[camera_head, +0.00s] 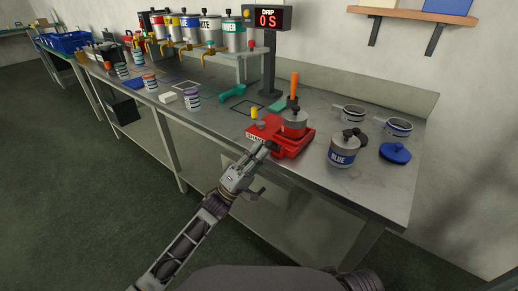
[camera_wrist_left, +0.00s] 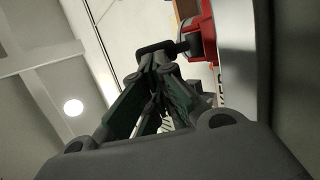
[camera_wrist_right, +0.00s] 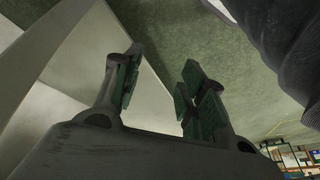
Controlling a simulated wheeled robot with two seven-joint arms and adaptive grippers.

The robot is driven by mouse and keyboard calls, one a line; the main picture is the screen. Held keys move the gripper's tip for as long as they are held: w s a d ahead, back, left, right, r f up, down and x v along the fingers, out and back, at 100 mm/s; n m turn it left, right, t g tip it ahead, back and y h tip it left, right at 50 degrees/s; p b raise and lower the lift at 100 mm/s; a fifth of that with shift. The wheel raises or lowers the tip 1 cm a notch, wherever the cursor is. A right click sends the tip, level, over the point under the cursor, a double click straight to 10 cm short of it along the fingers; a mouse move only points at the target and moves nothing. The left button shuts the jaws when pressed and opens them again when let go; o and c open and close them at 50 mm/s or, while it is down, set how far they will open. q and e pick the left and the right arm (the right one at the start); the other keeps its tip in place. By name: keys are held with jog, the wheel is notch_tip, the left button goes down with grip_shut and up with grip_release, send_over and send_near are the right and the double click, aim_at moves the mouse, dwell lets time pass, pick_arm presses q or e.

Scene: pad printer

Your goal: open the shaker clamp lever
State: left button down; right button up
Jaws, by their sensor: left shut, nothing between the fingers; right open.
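The red shaker (camera_head: 293,143) stands at the front edge of the bench, with a grey lidded pot (camera_head: 294,124) on it. An orange handle (camera_head: 294,84), seemingly the clamp lever, stands nearly upright above the pot. My left gripper (camera_head: 266,147) is shut and empty at the shaker's front left. In the left wrist view, its closed fingertips (camera_wrist_left: 160,62) are close to a dark bar (camera_wrist_left: 160,46) that reaches the red shaker (camera_wrist_left: 203,35); contact is unclear. My right gripper (camera_wrist_right: 156,88) is open and empty, away from the shaker.
A BLUE-labelled pot (camera_head: 343,152) and a blue lid (camera_head: 395,153) stand right of the shaker. The DRIP display (camera_head: 267,18) rises behind it. A teal scoop (camera_head: 232,92) and small cups lie to the left. Floor is clear in front.

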jog(key=s+d+f+h+p, duration=0.1)
jog(key=s+d+f+p, duration=0.3)
jog(key=f, duration=0.5)
jog(key=s+d+f+g+p, duration=0.1)
jog(key=d+f+p, duration=0.1)
jog(key=f+p, duration=0.5)
jog(key=s+d+f+h+p, duration=0.1)
jog(key=s+d+f+p, duration=0.25)
jog(key=f, duration=0.65)
jog(key=shift+s+d+g+h+p, duration=0.6)
jog(key=shift+s+d+p, duration=3.1)
jog(key=shift+s, duration=2.5)
pick_arm(q)
jog(key=shift+w+d+r+n+g+y+p, duration=0.3)
jog(key=shift+r+n+g+y+p, duration=0.35)
jog(key=shift+y+p, duration=0.65)
jog(key=shift+w+d+r+n+g+y+p, duration=0.3)
jog(key=shift+r+n+g+y+p, duration=0.35)
jog(key=shift+y+p, duration=0.65)
jog(key=shift+w+d+r+n+g+y+p, duration=0.2)
jog(key=shift+w+r+n+g+y+p, duration=0.2)
jog(key=shift+r+g+y+p, duration=0.85)
pick_arm(e)
jog(key=s+a+r+y, duration=0.1)
jog(key=s+a+r, duration=0.2)
jog(key=a+r, duration=0.3)
jog(key=shift+r+g, duration=0.3)
